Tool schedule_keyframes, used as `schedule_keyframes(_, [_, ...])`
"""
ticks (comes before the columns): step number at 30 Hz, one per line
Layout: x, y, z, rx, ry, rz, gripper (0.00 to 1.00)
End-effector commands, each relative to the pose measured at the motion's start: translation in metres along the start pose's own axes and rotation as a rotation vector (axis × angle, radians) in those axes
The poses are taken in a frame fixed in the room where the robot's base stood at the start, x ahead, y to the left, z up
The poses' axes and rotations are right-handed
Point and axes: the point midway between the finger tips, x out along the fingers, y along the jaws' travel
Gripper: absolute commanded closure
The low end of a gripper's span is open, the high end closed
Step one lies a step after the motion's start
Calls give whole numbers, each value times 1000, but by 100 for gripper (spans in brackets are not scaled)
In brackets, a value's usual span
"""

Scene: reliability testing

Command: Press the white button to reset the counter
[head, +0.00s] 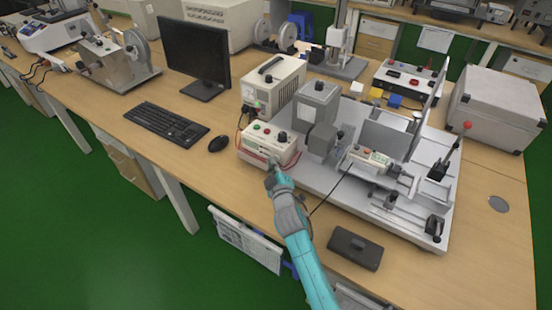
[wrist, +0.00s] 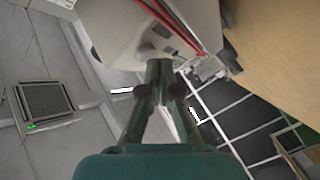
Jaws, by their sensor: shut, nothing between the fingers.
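A small white control box (head: 262,155) stands at the desk's front edge, with green and red buttons and a black knob on top. My gripper (head: 271,170) is at its front face, low down; I cannot tell whether it touches. In the wrist view my gripper (wrist: 160,75) has its fingers together and empty, with the pale box (wrist: 125,30), red wires and dark switches just beyond the tips. I cannot make out the white button or a counter display clearly.
The grey test fixture (head: 420,222) fills the desk right of the box. A power unit (head: 272,88) stands behind. A mouse (head: 218,144) and keyboard (head: 166,124) lie left. A dark case (head: 355,249) lies at the front right. Red wires (wrist: 178,30) run close to my fingertips.

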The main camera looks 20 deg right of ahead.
Motion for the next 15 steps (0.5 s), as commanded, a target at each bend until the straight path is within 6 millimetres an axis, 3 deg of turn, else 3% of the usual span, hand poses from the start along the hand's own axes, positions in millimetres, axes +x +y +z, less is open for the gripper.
schedule_keyframes(15, [-7, -5, -5, -1, 1, -1, 100])
